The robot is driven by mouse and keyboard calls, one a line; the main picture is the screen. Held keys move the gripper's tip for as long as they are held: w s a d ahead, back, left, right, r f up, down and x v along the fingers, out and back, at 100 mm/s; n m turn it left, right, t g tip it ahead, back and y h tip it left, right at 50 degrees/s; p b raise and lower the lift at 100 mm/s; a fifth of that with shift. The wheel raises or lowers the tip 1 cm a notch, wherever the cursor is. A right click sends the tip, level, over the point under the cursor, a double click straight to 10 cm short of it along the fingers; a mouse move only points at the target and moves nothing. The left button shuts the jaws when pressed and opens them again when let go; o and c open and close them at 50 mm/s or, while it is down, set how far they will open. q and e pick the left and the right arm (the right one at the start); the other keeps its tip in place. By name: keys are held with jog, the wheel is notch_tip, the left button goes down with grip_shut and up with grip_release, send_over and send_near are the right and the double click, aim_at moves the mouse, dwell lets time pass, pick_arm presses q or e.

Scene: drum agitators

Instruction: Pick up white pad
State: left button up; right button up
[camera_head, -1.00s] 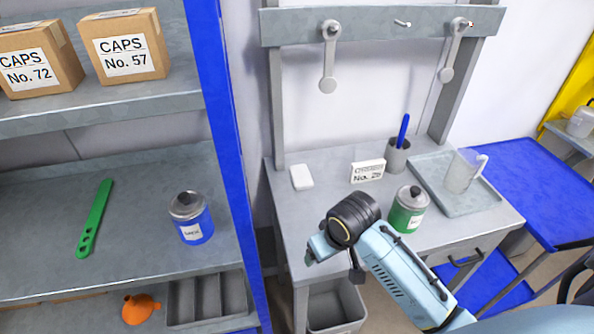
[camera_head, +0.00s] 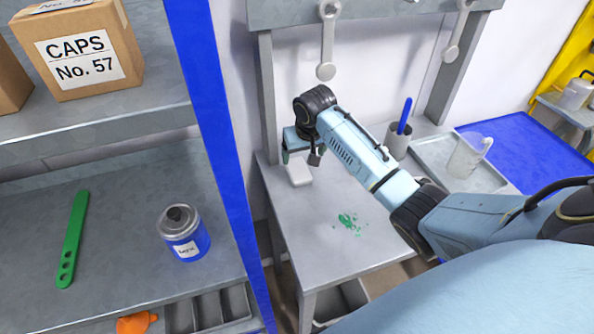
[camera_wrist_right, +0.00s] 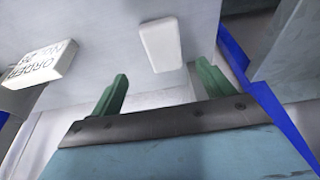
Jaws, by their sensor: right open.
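The white pad (camera_head: 299,171) is a small rounded block lying at the back left of the grey workbench, partly covered by my right gripper in the head view. In the right wrist view the pad (camera_wrist_right: 161,45) lies just beyond the gap between the two green fingers. My right gripper (camera_head: 297,150) is open and empty, close to the pad; the right wrist view shows its fingers spread (camera_wrist_right: 162,88). I cannot tell the exact height above the bench. My left gripper is not in view.
A white order block (camera_wrist_right: 40,65) stands near the pad. A cup with a blue tool (camera_head: 397,142) and a tray with a beaker (camera_head: 468,155) are at the back right. A green stain (camera_head: 350,223) marks the bench. A blue post (camera_head: 210,130) borders the left shelf.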

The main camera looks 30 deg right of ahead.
aim_at(298, 169)
jog(key=x, duration=0.2)
jog(key=shift+w+f, duration=0.15)
jog(key=shift+f, duration=0.1)
jog(key=shift+w+f, duration=0.1)
jog(key=shift+f, duration=0.3)
jog(key=shift+w+b+x, duration=0.15)
jog(key=shift+b+x, duration=0.05)
jog(key=shift+x, duration=1)
jog(key=shift+w+b+x, duration=0.15)
jog(key=shift+b+x, duration=0.05)
jog(key=shift+x, duration=0.95)
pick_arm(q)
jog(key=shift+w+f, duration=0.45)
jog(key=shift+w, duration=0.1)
pick_arm(e)
jog(key=shift+a, duration=0.25)
jog(key=c, duration=1.1)
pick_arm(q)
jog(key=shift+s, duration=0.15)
pick_arm(e)
jog(key=shift+o, duration=0.2)
jog(key=shift+r, duration=0.2)
